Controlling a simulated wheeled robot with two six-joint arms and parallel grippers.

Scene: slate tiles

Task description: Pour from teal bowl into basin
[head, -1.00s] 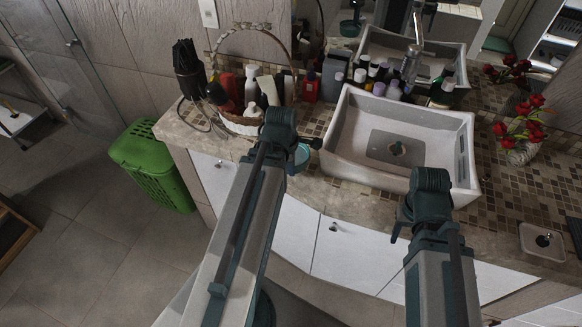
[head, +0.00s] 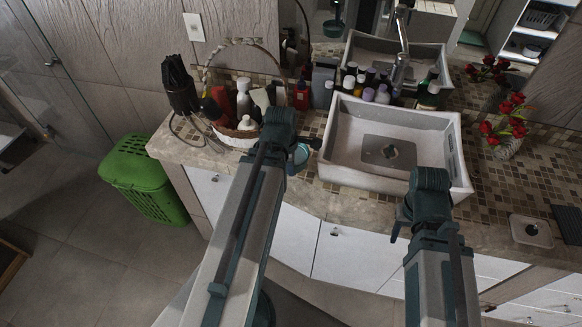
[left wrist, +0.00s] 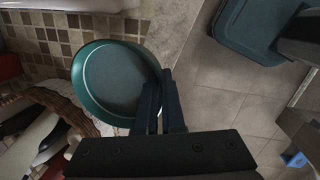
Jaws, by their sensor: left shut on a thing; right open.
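The teal bowl (left wrist: 112,84) is held by its rim in my left gripper (left wrist: 160,100), and I look into it in the left wrist view. In the head view the bowl (head: 299,155) shows only partly beside my left gripper (head: 308,143), over the counter edge left of the basin. Its contents cannot be made out. The white rectangular basin (head: 345,150) stands on the counter to the right of the bowl, with a drain in its floor. My right gripper (head: 396,224) is in front of the basin, its fingers mostly hidden by the arm.
A wicker basket (head: 228,131) of bottles stands left of the bowl. Several small bottles (head: 367,93) line the basin's back rim, near the tap (head: 400,62). Red flowers in a vase (head: 507,146) stand at the right. A green bin (head: 146,180) is on the floor.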

